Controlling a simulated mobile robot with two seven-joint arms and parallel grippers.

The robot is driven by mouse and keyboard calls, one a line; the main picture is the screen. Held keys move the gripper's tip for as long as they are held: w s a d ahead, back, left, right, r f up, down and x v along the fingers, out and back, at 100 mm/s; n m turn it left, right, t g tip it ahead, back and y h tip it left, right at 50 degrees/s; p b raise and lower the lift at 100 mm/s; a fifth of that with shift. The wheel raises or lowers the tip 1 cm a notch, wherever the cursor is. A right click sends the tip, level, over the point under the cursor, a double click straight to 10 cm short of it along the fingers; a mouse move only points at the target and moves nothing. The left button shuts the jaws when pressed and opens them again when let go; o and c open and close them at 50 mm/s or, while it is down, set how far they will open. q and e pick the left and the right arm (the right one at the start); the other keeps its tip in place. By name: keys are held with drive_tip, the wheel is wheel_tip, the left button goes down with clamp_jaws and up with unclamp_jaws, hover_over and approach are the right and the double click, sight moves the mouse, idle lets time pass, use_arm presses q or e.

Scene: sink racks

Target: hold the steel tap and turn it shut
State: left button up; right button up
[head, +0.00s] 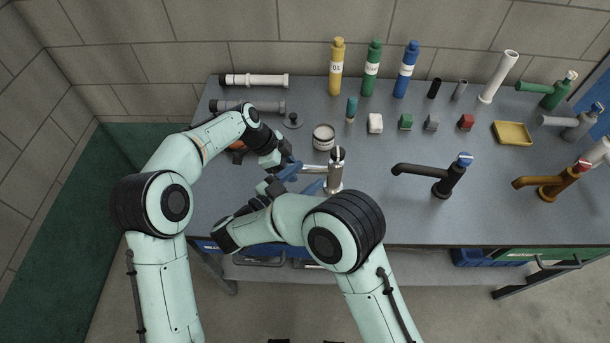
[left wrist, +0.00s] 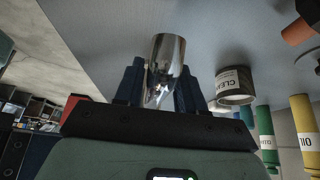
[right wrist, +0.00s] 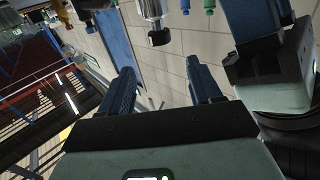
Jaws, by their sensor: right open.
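The steel tap (head: 336,176) stands upright near the front edge of the bench, its spout pointing left. My left gripper (head: 290,169) is at the spout. In the left wrist view the shiny spout (left wrist: 166,62) sits between the two blue fingers, which press close on both sides. My right gripper (head: 312,187) is just in front and left of the tap, below the spout. In the right wrist view its fingers (right wrist: 165,88) are apart with nothing between them. A metal part (right wrist: 154,12), seemingly of the tap, shows beyond them. My right arm hides some of the bench front.
A black tap (head: 446,180) with a blue top and a brown tap (head: 560,185) stand to the right. A white tin (head: 324,137) is behind the spout. Bottles, small blocks and a yellow tray (head: 513,133) line the back. The bench between steel and black taps is clear.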

use_arm(q)
drive_tip(key=o, duration=0.3)
drive_tip(key=v, duration=1.2)
